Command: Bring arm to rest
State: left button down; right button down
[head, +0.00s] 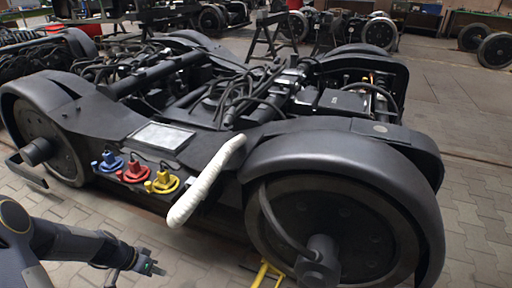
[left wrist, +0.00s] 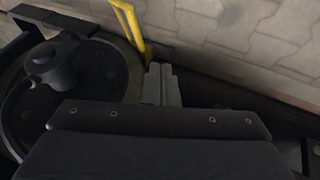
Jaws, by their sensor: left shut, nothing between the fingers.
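My left arm comes in at the lower left of the head view, and its gripper (head: 152,266) is low in front of the tram bogie (head: 215,158), over the paved floor. The gripper is shut and empty, apart from the bogie in the head view. In the left wrist view the closed fingers (left wrist: 162,84) show side by side with nothing between them. A bogie wheel with a hub (left wrist: 55,68) is at the left of that view. My right gripper is not in view.
Blue (head: 108,162), red (head: 134,172) and yellow (head: 162,182) fittings line the bogie's near side, beside a white wrapped tube (head: 207,182). A yellow bar (head: 264,272) stands near the front wheel (head: 335,235); a yellow bar (left wrist: 130,24) shows in the wrist view. Paved floor is free at right.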

pick_arm(q)
jog(key=s+d+r+n+t, duration=0.1)
jog(key=s+d+r, duration=0.15)
jog(key=r, duration=0.65)
jog(key=s+d+r+n, duration=0.15)
jog(key=s+r, duration=0.25)
jog(key=r, duration=0.5)
jog(key=s+d+r+n+t+y, duration=0.1)
jog(key=s+d+r+n, duration=0.2)
jog(key=s, duration=0.5)
jog(key=s+d+r+t+y, duration=0.1)
jog(key=s+d+r, duration=0.2)
jog(key=s+r, duration=0.35)
notch_tip(320, 180, up, 29)
jog(key=s+p, duration=0.1)
jog(key=p, duration=3)
jog(key=shift+s+a, duration=0.15)
jog(key=shift+s, duration=0.2)
